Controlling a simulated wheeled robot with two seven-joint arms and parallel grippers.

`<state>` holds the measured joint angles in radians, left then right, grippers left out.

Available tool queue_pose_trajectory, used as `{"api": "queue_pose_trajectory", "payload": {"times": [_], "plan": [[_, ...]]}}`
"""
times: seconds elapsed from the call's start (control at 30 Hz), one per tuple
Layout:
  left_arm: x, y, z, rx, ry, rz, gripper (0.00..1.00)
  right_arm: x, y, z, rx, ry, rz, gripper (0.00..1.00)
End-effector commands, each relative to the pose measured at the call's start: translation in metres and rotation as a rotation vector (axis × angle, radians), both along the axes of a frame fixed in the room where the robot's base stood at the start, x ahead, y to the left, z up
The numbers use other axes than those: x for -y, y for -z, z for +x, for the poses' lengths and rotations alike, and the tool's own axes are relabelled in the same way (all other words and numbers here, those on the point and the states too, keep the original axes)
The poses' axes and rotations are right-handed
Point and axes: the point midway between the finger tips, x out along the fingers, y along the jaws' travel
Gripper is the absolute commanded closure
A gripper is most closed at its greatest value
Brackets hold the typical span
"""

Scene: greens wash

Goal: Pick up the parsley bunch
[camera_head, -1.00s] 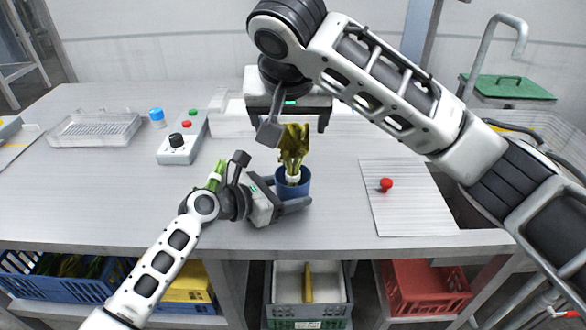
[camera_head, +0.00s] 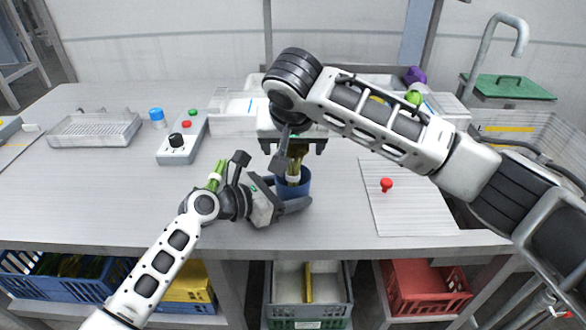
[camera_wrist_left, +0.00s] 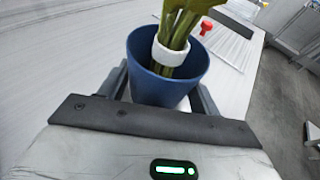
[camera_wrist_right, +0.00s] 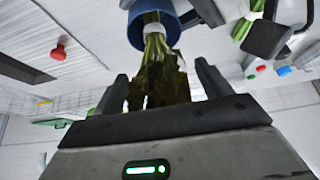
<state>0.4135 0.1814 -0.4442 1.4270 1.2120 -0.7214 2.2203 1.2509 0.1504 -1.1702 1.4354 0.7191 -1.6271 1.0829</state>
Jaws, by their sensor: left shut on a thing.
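A bunch with olive-green leaves, pale stems and a white band, which looks like the parsley bunch (camera_head: 294,165), stands in a blue cup (camera_head: 304,186). Its stems and band show in the left wrist view (camera_wrist_left: 175,50), and its dark leaves in the right wrist view (camera_wrist_right: 160,80). My left gripper (camera_head: 286,196) is shut on the cup, one finger on each side. My right gripper (camera_head: 298,154) is open above the cup, with the leaves between its spread fingers. In the head view my right gripper hides much of the leaves.
Another green bunch (camera_head: 217,174) lies partly behind my left wrist. A control box (camera_head: 182,140) with knobs and a wire tray (camera_head: 95,129) are to the left. A ribbed white board (camera_head: 405,205) with a red knob (camera_head: 386,184) lies to the right. My right arm spans the back right.

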Motion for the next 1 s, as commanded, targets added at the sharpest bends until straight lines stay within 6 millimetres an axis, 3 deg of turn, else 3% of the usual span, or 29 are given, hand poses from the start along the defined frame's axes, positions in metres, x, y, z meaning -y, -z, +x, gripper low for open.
{"api": "queue_pose_trajectory", "payload": {"times": [0.03, 0.2, 0.53, 1.0], "plan": [[0.0, 0.0, 0.0, -0.001, 0.0, 0.001, 0.5, 0.0, 0.0, 0.0, 0.0, 0.0, 0.0, 0.37], [0.0, 0.0, 0.0, -0.001, 0.0, 0.001, 0.5, 0.0, 0.0, 0.0, 0.0, 0.0, 0.0, 0.82], [0.0, 0.0, 0.0, -0.001, 0.0, 0.001, 0.5, -0.001, -0.01, 0.0, 0.002, 0.0, 0.001, 0.82], [0.0, 0.001, 0.0, -0.001, 0.0, 0.001, 0.5, -0.001, -0.092, 0.0, 0.002, 0.0, 0.001, 0.82]]}}
